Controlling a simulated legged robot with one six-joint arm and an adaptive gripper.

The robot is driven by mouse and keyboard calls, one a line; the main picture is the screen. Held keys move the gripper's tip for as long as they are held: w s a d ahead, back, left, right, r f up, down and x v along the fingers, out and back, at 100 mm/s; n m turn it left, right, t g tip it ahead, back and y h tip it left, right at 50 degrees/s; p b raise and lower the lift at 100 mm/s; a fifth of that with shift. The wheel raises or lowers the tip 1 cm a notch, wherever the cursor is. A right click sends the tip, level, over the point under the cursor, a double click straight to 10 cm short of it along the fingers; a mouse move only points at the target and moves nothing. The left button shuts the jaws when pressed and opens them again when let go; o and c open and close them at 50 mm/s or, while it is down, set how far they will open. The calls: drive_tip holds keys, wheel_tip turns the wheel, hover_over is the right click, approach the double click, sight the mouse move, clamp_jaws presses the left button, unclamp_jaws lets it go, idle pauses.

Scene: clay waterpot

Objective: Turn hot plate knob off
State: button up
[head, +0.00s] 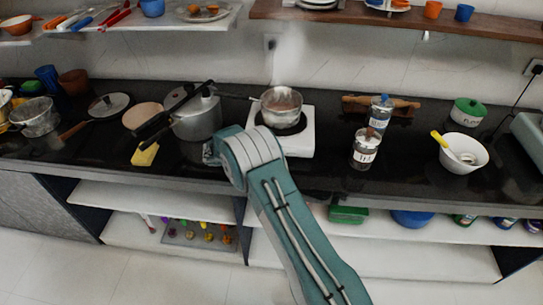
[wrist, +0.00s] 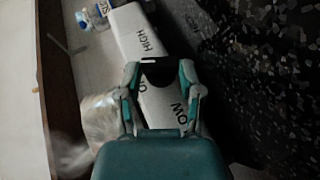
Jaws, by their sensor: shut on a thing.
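The white hot plate (head: 302,143) stands on the black counter, with a steaming metal pan (head: 282,103) on its dark burner. In the wrist view its white front face (wrist: 137,35) carries the words HIGH and LOW. A dark knob (wrist: 158,73) shows on that face between my fingertips. My gripper (wrist: 159,76) has one finger on each side of the knob and is shut on it. In the head view my arm hides the knob and most of the gripper.
A pressure cooker (head: 196,117) stands left of the hot plate, with a yellow block (head: 144,155) near the counter edge. Two labelled jars (head: 366,148) (head: 380,112) and a white bowl (head: 463,153) stand to the right. Open shelves lie below the counter.

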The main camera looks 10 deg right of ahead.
drive_tip(key=shift+a+f, duration=0.1)
drive_tip(key=shift+a, duration=0.05)
drive_tip(key=o, duration=1.1)
drive_tip(key=shift+w+a, duration=0.1)
drive_tip(key=shift+o, duration=0.2)
drive_tip(key=shift+v, duration=3.9)
